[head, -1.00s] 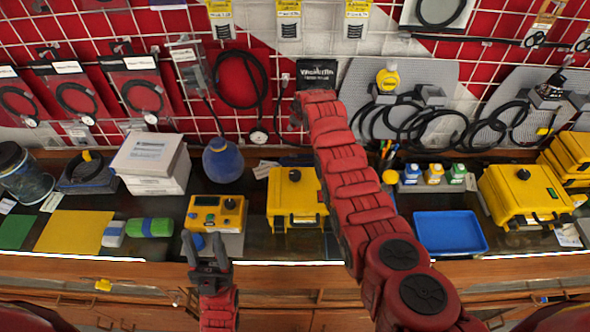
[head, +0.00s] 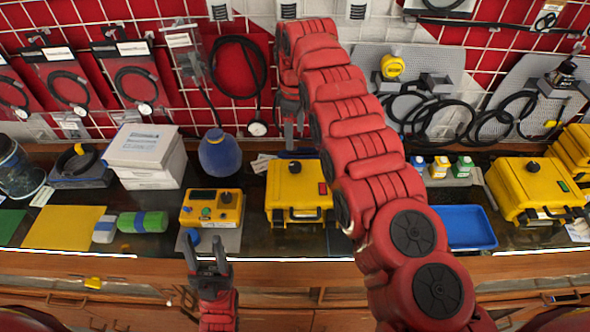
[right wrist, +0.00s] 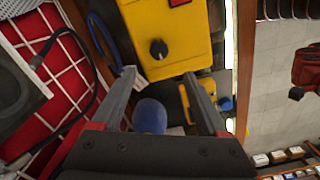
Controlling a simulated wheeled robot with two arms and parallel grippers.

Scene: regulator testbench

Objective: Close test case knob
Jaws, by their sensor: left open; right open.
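A yellow test case (head: 284,208) stands on the bench at middle, with a black knob (head: 294,167) and a red switch (head: 323,188) on top. In the right wrist view the case (right wrist: 182,40) is just beyond the fingers, with its knob (right wrist: 158,49) between their lines. My right gripper (head: 290,128) is open and empty, hanging behind and above the case near the wall, partly hidden by my arm. Its fingers (right wrist: 160,75) point toward the case and appear apart from the knob. My left gripper (head: 206,242) is open and empty at the bench's front edge.
A smaller yellow device (head: 212,208) with knobs stands left of the case, and a blue rounded object (head: 221,155) behind it. A blue tray (head: 467,228) and another yellow case (head: 530,190) are at right. The wall grid holds hanging cables.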

